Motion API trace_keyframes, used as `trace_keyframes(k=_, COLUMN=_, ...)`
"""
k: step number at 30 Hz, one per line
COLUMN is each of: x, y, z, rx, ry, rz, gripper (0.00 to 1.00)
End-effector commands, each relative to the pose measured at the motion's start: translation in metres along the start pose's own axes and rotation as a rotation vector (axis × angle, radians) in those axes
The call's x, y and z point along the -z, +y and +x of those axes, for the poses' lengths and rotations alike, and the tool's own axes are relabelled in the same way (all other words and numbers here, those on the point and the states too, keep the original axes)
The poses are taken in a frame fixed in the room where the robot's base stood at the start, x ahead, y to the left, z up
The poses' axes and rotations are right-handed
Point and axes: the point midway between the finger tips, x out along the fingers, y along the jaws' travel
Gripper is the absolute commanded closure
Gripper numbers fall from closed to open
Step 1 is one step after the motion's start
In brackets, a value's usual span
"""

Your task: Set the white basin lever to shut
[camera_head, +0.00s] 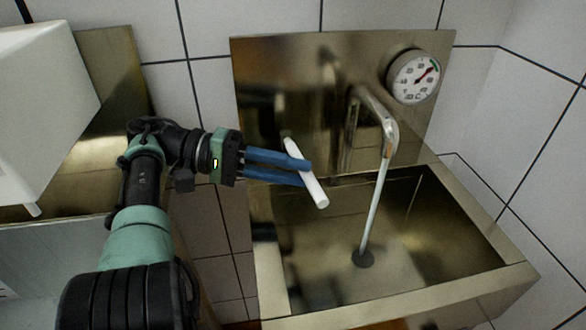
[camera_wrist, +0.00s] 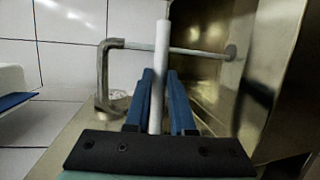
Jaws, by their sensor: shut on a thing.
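The white basin lever (camera_head: 317,193) is a slim white rod, tilted with its lower end toward the right, at the left part of the basin. My gripper (camera_head: 304,172) reaches in from the left, its blue fingers shut on the lever's middle part. In the wrist view the lever (camera_wrist: 162,50) runs between the two blue fingers (camera_wrist: 160,78). The lever's mount is not clear to see. The metal spout (camera_head: 388,130) stands right of the lever, and a stream of water (camera_head: 374,210) falls from it to the drain (camera_head: 362,259).
The steel basin (camera_head: 420,308) has a raised front rim and a steel back panel (camera_head: 270,75). A white box (camera_head: 40,105) hangs at the left. The space above the basin's right side is free.

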Motion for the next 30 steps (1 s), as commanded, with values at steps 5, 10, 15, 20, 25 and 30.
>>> trace_keyframes(k=5, x=0.000, y=-0.001, z=-0.003, rx=0.001, ry=0.007, rz=-0.001, gripper=1.00)
trace_keyframes(k=10, x=0.000, y=-0.001, z=-0.003, rx=0.001, ry=0.007, rz=-0.002, gripper=0.49)
trace_keyframes(k=15, x=0.001, y=-0.001, z=-0.002, rx=0.001, ry=0.006, rz=-0.002, gripper=0.48)
trace_keyframes(k=20, x=0.000, y=0.002, z=-0.002, rx=0.001, ry=0.006, rz=-0.002, gripper=0.48)
trace_keyframes(k=25, x=-0.001, y=0.020, z=-0.005, rx=0.002, ry=0.006, rz=-0.001, gripper=0.48)
trace_keyframes(k=30, x=-0.004, y=0.056, z=-0.012, rx=-0.001, ry=0.006, rz=0.006, gripper=0.48)
